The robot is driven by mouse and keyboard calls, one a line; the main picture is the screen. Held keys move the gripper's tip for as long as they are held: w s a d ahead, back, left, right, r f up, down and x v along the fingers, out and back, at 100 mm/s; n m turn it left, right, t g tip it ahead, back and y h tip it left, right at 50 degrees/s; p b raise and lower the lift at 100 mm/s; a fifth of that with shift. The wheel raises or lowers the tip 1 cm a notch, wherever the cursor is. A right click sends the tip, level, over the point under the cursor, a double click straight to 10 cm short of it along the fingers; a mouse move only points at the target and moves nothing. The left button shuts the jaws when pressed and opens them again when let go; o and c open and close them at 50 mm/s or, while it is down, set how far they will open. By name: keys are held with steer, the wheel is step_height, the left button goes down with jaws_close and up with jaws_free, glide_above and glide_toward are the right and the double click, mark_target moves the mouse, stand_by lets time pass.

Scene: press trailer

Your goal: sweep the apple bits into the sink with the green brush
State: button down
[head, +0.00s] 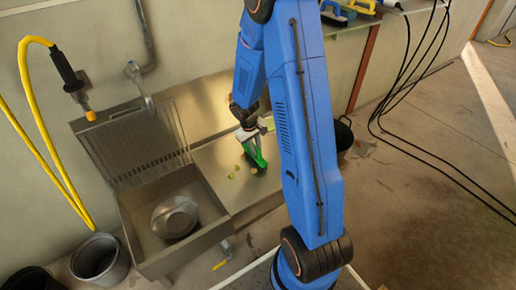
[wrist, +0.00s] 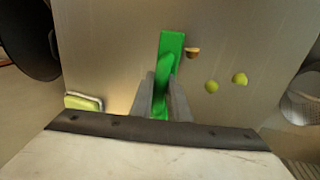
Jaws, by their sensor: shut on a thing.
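My gripper (head: 248,133) is shut on the green brush (head: 256,152) over the steel counter beside the sink. In the wrist view the green brush (wrist: 172,48) sticks out ahead from between the two fingers (wrist: 161,85). The apple bits (head: 231,176) are small yellow-green pieces on the counter, to the left of the brush in the head view. In the wrist view one brownish bit (wrist: 193,52) is close to the brush's right side, and two greenish bits (wrist: 211,87) lie further right. The sink (head: 150,255) is left of the counter; I cannot tell whether the bristles touch the counter.
A metal bowl (head: 175,217) sits in the sink. A yellow-green sponge (wrist: 84,102) lies left of the gripper in the wrist view. A dark bucket (head: 343,135) stands right of the counter, another bucket (head: 98,260) left of the sink. A yellow hose (head: 38,120) hangs at left.

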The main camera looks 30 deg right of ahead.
steer(key=shift+s+a, duration=0.1)
steer(key=shift+a, duration=1.7)
steer(key=shift+a, duration=0.15)
steer(key=shift+s+a, duration=0.1)
steer(key=shift+a, duration=2.25)
steer(key=shift+a, duration=2.5)
steer(key=shift+s+a, duration=0.15)
steer(key=shift+a, duration=2.35)
steer(key=shift+a, duration=0.1)
